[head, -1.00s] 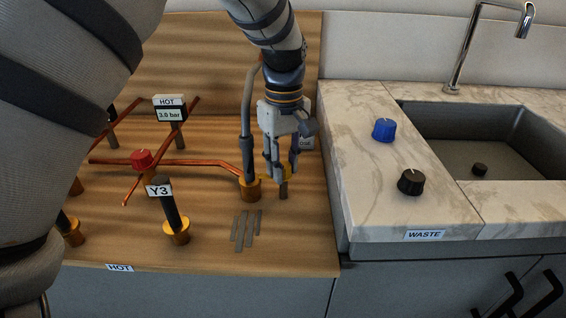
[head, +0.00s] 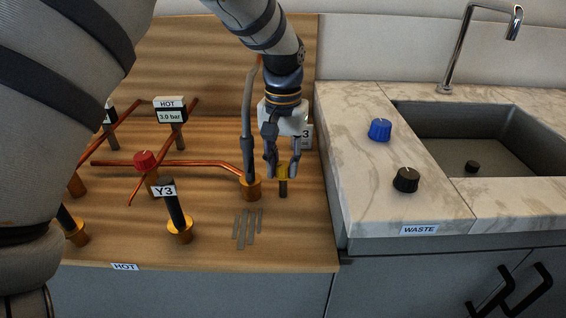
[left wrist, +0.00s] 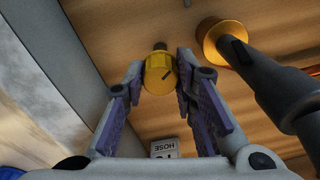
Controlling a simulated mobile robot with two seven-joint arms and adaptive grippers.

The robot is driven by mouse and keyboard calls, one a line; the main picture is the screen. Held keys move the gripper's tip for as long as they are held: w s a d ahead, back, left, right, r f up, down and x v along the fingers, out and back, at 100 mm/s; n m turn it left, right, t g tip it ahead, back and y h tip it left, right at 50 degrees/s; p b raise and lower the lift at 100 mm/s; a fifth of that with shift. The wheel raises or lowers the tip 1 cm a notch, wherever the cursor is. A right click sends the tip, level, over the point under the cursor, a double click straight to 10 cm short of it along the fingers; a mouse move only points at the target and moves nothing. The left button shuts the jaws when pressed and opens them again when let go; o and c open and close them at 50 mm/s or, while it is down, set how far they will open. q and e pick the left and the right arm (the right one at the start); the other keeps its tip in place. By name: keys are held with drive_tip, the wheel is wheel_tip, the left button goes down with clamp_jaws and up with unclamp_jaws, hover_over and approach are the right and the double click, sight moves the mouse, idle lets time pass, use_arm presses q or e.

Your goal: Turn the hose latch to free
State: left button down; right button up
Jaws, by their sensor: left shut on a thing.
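The hose latch is a yellow knob (head: 284,173) on a short dark post, just right of the hose's brass base. My left gripper (head: 283,168) comes down from above and is shut on the latch, one finger on each side. The grey hose (head: 248,115) stands upright in a brass fitting (head: 251,188), left of the gripper. It also shows at the right in the left wrist view (left wrist: 270,80). My right gripper is not in view.
A hose sign (left wrist: 165,148) stands behind the latch, partly hidden in the head view. Copper pipes, a red knob (head: 145,160) and a Y3 post (head: 175,205) are to the left. Blue (head: 380,130) and black (head: 406,180) knobs sit on the marble counter beside the sink (head: 480,130).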

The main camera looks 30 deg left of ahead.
sight(283, 164)
use_arm(q)
drive_tip(key=m, duration=0.6)
drive_tip(key=shift+m, duration=0.3)
drive_tip(key=shift+f, duration=0.1)
idle(0.4)
drive_tip(key=c, duration=1.3)
unclamp_jaws()
wheel_tip(283, 164, up, 12)
